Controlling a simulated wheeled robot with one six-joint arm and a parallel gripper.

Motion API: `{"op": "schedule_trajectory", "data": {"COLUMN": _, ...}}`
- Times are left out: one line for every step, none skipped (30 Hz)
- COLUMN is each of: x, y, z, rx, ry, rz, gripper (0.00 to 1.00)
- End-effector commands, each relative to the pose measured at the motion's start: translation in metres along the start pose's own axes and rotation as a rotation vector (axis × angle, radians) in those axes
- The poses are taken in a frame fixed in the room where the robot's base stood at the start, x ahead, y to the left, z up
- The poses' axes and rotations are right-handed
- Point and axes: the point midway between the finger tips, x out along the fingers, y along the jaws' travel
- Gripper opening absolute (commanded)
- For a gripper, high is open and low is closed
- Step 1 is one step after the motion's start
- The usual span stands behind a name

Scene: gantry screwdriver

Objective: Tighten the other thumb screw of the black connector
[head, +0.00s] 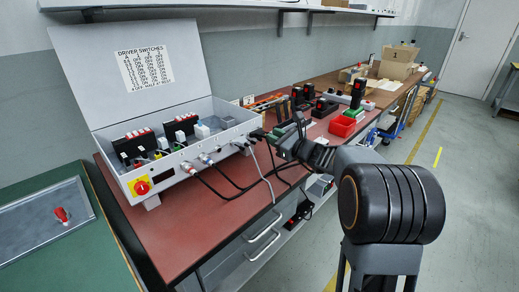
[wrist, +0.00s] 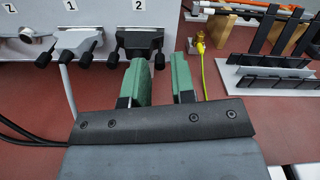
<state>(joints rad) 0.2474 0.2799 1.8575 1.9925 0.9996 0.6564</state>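The black connector (wrist: 139,41) is plugged into the front panel under the label 2 in the wrist view. Its left thumb screw (wrist: 112,60) is outside my gripper, to the left of the left finger. Its right thumb screw (wrist: 160,61) shows between the two green fingertips, with space visible on both sides. My gripper (wrist: 160,64) is open, pointing at the panel. Whether the fingertips reach past the screw head is hard to tell. In the head view, my gripper (head: 281,140) is at the right end of the control box (head: 173,181).
A grey connector (wrist: 78,42) under the label 1 stands to the left, its cable hanging down. A yellow-green cable (wrist: 201,60) hangs just right of my right finger. Black racks (wrist: 270,75) stand farther right. A red bin (head: 342,126) stands along the bench (head: 170,233).

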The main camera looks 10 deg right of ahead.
Motion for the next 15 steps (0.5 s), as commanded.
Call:
{"op": "schedule_trajectory", "data": {"x": -0.0001, "y": 0.002, "z": -0.0082, "rx": -0.055, "ry": -0.002, "rz": 0.0, "gripper": 0.24}}
{"op": "schedule_trajectory", "data": {"x": -0.0001, "y": 0.002, "z": -0.0074, "rx": -0.085, "ry": -0.002, "rz": 0.0, "gripper": 0.24}}
{"op": "schedule_trajectory", "data": {"x": -0.0001, "y": 0.0016, "z": -0.0064, "rx": -0.118, "ry": -0.003, "rz": 0.0, "gripper": 0.24}}
{"op": "schedule_trajectory", "data": {"x": 0.0, "y": 0.0013, "z": -0.0057, "rx": -0.141, "ry": -0.002, "rz": 0.0, "gripper": 0.24}}
{"op": "schedule_trajectory", "data": {"x": 0.0, "y": 0.0012, "z": -0.005, "rx": -0.16, "ry": -0.001, "rz": 0.0, "gripper": 0.24}}
{"op": "schedule_trajectory", "data": {"x": 0.0, "y": 0.0009, "z": -0.0039, "rx": -0.18, "ry": -0.001, "rz": 0.0, "gripper": 0.24}}
{"op": "schedule_trajectory", "data": {"x": 0.0, "y": 0.0007, "z": -0.003, "rx": -0.192, "ry": 0.0, "rz": 0.0, "gripper": 0.24}}
{"op": "schedule_trajectory", "data": {"x": -0.0001, "y": 0.0005, "z": -0.0021, "rx": -0.202, "ry": -0.001, "rz": 0.0, "gripper": 0.24}}
{"op": "schedule_trajectory", "data": {"x": -0.0001, "y": 0.0004, "z": -0.0016, "rx": -0.213, "ry": -0.001, "rz": 0.0, "gripper": 0.24}}
{"op": "schedule_trajectory", "data": {"x": 0.0, "y": 0.0005, "z": -0.0018, "rx": -0.224, "ry": -0.001, "rz": 0.0, "gripper": 0.24}}
{"op": "schedule_trajectory", "data": {"x": 0.0, "y": 0.0007, "z": -0.0026, "rx": -0.238, "ry": -0.001, "rz": 0.0, "gripper": 0.24}}
{"op": "schedule_trajectory", "data": {"x": 0.0, "y": 0.0011, "z": -0.0043, "rx": -0.267, "ry": -0.002, "rz": 0.001, "gripper": 0.24}}
{"op": "schedule_trajectory", "data": {"x": 0.0, "y": 0.0015, "z": -0.0059, "rx": -0.294, "ry": -0.002, "rz": 0.001, "gripper": 0.24}}
{"op": "schedule_trajectory", "data": {"x": -0.0001, "y": 0.0019, "z": -0.0075, "rx": -0.324, "ry": -0.002, "rz": 0.0, "gripper": 0.24}}
{"op": "schedule_trajectory", "data": {"x": 0.0, "y": 0.0021, "z": -0.009, "rx": -0.376, "ry": -0.002, "rz": 0.0, "gripper": 0.24}}
